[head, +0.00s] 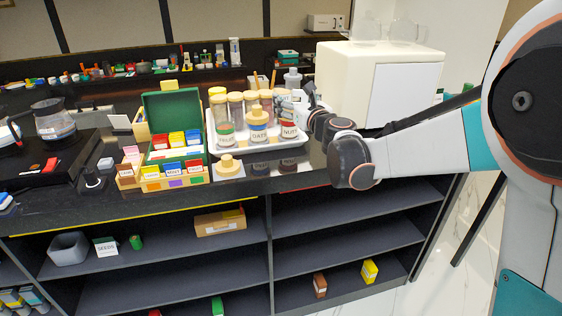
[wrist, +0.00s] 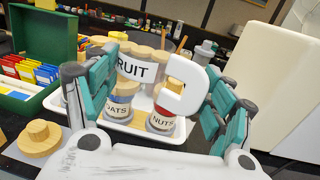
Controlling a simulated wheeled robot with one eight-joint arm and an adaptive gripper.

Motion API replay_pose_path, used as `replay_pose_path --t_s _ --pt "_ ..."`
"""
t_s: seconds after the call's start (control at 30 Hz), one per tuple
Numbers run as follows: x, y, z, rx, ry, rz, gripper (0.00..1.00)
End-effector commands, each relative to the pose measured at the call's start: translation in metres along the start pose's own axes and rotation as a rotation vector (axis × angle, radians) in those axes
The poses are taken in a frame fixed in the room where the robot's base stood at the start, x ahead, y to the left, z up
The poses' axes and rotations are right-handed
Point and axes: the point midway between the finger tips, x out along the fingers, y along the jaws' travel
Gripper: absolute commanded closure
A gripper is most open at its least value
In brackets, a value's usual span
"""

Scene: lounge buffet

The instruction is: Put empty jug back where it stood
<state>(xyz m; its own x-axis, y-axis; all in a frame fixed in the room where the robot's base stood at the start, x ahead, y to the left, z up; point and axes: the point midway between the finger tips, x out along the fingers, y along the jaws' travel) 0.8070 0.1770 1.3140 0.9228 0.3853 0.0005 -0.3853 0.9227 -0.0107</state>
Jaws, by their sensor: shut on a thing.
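My gripper (head: 300,106) is at the right end of the white tray, partly hidden by its own wrist. In the wrist view its teal fingers (wrist: 160,78) stand either side of a white piece with a curved handle (wrist: 203,86), which I take to be the jug. A label reading "RUIT" (wrist: 137,67) shows beside the handle; I cannot tell whether it is on the jug. The jug's body and base are mostly hidden or unclear, and I cannot tell whether it touches the tray.
The white tray (head: 213,146) holds several jars, among them oats (head: 258,128) and nuts (head: 289,131). A green box (head: 172,108) with packets stands left of it. A round wooden lid (head: 228,167) lies in front. A white cabinet (head: 405,90) stands close on the right.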

Motion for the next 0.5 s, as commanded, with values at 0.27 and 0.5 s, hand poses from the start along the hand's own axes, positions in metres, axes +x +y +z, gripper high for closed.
replay_pose_path --t_s 0.27,0.5 --pt "0.004 0.006 -0.025 0.004 -0.002 0.013 0.65" --pt "0.003 0.006 -0.085 0.004 -0.002 0.013 0.65"
